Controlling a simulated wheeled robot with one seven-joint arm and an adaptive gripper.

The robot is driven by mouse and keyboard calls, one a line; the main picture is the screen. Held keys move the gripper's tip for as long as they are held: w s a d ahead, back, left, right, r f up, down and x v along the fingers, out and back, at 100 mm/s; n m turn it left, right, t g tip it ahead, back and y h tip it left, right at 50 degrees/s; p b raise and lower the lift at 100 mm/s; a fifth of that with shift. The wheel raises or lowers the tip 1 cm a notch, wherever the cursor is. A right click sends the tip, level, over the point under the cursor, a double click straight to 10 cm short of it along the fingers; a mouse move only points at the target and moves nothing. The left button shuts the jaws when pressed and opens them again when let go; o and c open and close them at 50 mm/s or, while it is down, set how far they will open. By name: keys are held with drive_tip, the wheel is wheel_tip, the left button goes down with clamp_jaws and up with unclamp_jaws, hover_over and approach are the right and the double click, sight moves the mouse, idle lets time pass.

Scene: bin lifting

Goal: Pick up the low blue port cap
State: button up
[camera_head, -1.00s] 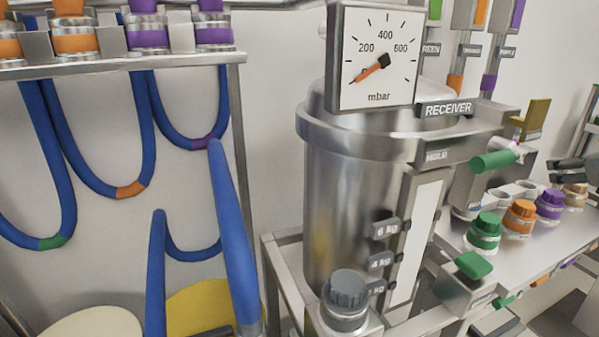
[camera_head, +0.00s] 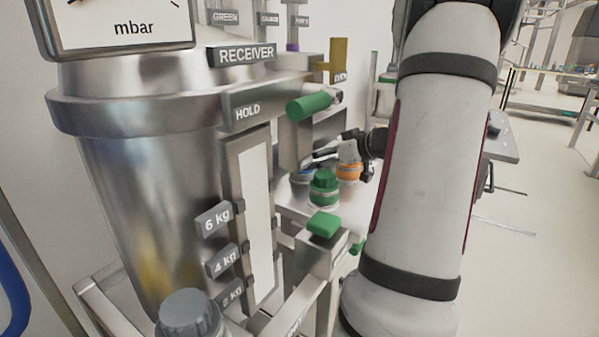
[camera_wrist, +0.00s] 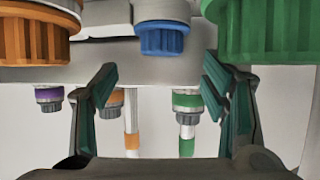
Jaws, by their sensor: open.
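The low blue port cap (camera_wrist: 163,38) shows at the top middle of the wrist view, ribbed and set back from my fingers. My gripper (camera_wrist: 160,85) is open and empty, with one dark green-padded finger on each side. The blue cap lies above and beyond the gap between the fingers in the wrist view. In the head view my gripper (camera_head: 322,156) is just above the caps.
A green cap (camera_wrist: 262,30) and an orange cap (camera_wrist: 38,35) flank the blue one closely. Smaller purple (camera_wrist: 49,97) and green (camera_wrist: 187,101) fittings show below. The steel receiver (camera_head: 155,190) and the green HOLD handle (camera_head: 308,105) stand left of my arm.

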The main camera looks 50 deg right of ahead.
sight(303, 168)
drive_tip(key=shift+b+x, duration=1.35)
drive_tip(key=shift+x, duration=1.85)
drive_tip(key=c, duration=1.5)
